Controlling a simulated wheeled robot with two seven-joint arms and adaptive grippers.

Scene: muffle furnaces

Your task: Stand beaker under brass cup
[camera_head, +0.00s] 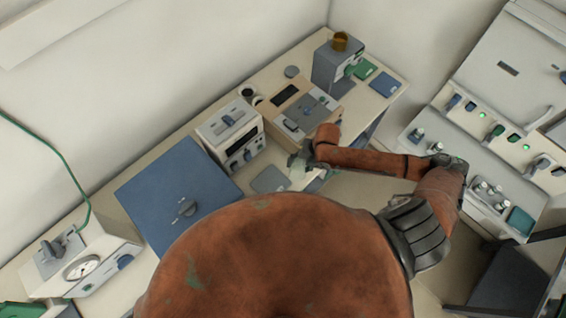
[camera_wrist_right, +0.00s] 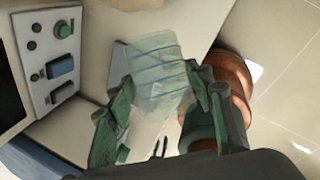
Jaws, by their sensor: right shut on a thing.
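The brass cup (camera_head: 341,40) sits on top of a grey, box-shaped device (camera_head: 337,68) at the far end of the bench in the head view. My right gripper (camera_head: 299,161) is over the front edge of the bench, well short of that device. In the right wrist view, the clear glass beaker (camera_wrist_right: 158,72) is between the green fingers of my right gripper (camera_wrist_right: 165,100), which is shut on it. The beaker looks tilted in that view. In the head view it is small and hard to make out. My left gripper is not in view.
A white instrument (camera_head: 230,133) and a large blue box (camera_head: 178,192) stand on the bench. A tan-topped device (camera_head: 296,104) lies between my right gripper and the cup's device. Green (camera_head: 365,69) and blue (camera_head: 385,85) pads lie beside it. Furnaces (camera_head: 510,70) stand at the right.

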